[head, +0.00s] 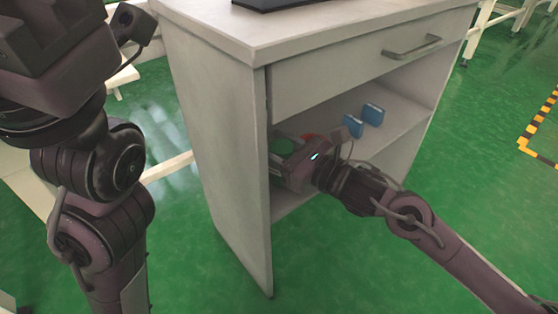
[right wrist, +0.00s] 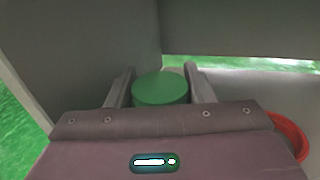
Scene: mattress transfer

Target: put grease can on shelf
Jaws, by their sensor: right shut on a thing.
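The green grease can (right wrist: 160,88) stands between the two fingers of my right gripper (right wrist: 160,90), which is shut on it. The shelf (head: 400,118) is the light board inside that compartment. The can's lower part is hidden by the gripper, so I cannot tell whether it touches the shelf. My left arm fills the left of the head view; its fingers are out of sight.
Two blue boxes (head: 372,114) stand on the shelf to the right. A red round object (right wrist: 288,132) is close to the right of my right gripper. The cabinet's side panel (head: 222,150) is close on the left. A drawer with a handle (head: 412,46) is above.

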